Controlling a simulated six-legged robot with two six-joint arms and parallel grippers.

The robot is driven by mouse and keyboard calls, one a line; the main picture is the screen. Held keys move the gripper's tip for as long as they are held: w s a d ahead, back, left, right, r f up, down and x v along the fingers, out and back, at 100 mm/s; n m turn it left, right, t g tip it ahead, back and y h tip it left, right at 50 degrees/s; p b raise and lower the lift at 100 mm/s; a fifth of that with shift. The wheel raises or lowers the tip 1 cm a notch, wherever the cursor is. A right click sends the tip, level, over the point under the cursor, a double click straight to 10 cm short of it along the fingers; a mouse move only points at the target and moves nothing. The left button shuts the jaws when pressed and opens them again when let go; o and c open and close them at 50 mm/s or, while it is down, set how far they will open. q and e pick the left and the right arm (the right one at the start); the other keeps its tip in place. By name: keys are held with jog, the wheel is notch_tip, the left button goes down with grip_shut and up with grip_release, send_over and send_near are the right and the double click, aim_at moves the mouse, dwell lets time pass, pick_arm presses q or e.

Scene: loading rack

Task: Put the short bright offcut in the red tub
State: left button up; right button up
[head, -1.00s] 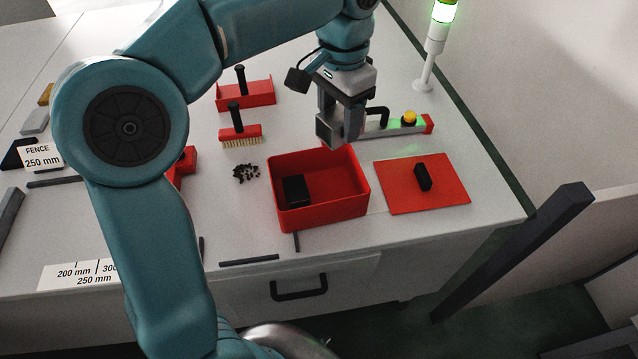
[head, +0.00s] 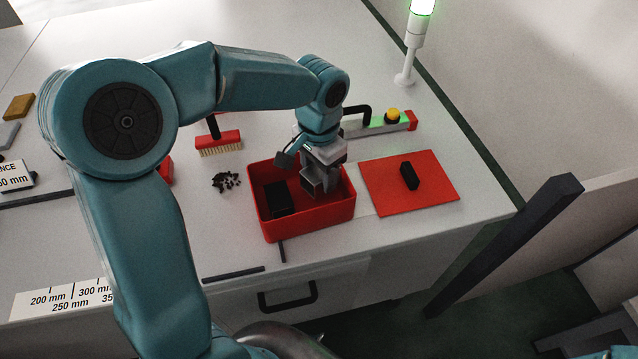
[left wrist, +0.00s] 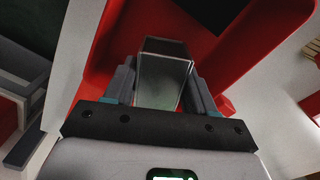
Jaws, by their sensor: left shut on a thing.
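The red tub (head: 312,219) stands near the bench's front edge, right of centre in the head view; its red wall (left wrist: 264,48) also fills much of the left wrist view. My left gripper (head: 318,188) points down into the tub's right part. In the left wrist view it is shut on a short, shiny grey block (left wrist: 162,78), which looks like the bright offcut. The block's lower end is hidden, so I cannot tell if it touches the tub floor. A black block (head: 279,199) lies in the tub's left part.
A red mat (head: 432,183) with a black piece (head: 409,176) lies right of the tub. A brush (head: 220,143) and dark crumbs (head: 225,181) lie to the left. Behind is a bar with a yellow button (head: 393,115). A dark post (head: 510,240) rises at right.

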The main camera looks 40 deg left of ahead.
aim_at(321, 183)
pick_arm(q)
notch_tip(321, 183, down, 4)
jog(key=shift+w+d+r, duration=0.1)
jog(key=shift+f, duration=0.5)
jog(key=o, duration=0.6)
jog(key=shift+f, duration=0.15)
jog(key=o, duration=0.5)
jog(key=shift+c, duration=0.2)
